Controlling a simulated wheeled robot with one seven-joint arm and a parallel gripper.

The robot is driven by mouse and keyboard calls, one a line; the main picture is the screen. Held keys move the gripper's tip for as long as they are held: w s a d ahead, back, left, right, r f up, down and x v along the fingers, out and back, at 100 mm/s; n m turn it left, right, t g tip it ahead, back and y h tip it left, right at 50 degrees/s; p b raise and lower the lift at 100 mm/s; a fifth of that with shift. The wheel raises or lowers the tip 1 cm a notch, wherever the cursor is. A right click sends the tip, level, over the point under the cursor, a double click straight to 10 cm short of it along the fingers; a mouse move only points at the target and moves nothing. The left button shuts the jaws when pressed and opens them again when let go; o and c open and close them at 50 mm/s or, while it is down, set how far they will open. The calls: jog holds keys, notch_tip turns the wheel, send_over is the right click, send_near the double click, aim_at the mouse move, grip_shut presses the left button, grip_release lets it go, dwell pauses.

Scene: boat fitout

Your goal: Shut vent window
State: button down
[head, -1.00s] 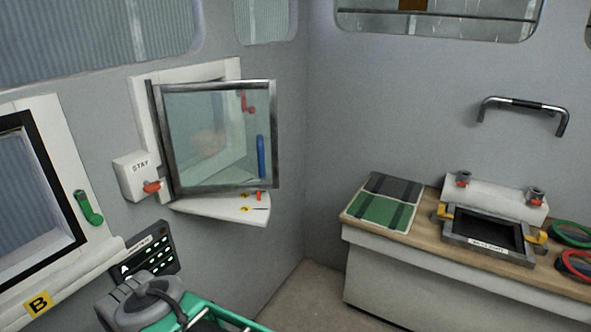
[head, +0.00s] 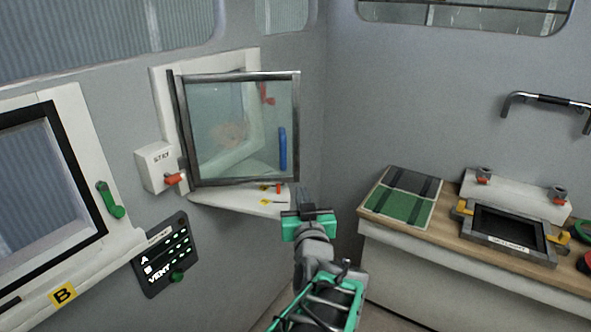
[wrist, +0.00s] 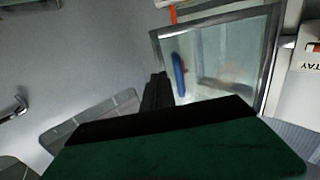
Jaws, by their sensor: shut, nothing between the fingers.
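The vent window (head: 243,128) is a metal-framed glass pane hinged at its left side. It stands swung out from the white wall frame (head: 162,95). A blue handle (head: 283,148) and a red lever (head: 266,93) show at its right part. A white STAY box (head: 155,167) with a red-orange catch (head: 174,178) is at the lower left of the pane. My green gripper (head: 309,207) is just below and right of the pane's lower right corner, shut and empty. In the wrist view the pane (wrist: 222,62) and blue handle (wrist: 178,75) lie beyond the dark fingers (wrist: 156,92).
A panel marked VENT (head: 164,255) is on the wall below the STAY box. A second window (head: 45,190) with a green handle (head: 110,200) is at left. A counter (head: 440,235) with a green mat (head: 397,203) and a framed hatch (head: 505,228) stands at right.

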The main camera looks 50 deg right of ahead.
aim_at(294, 165)
jog(key=p+x, duration=0.3)
jog(key=x, duration=0.9)
jog(key=shift+p, duration=0.3)
jog(key=shift+w+d+f, duration=0.1)
jog(key=shift+w+d, duration=0.3)
jog(key=shift+w, duration=0.05)
jog(key=shift+f, duration=0.1)
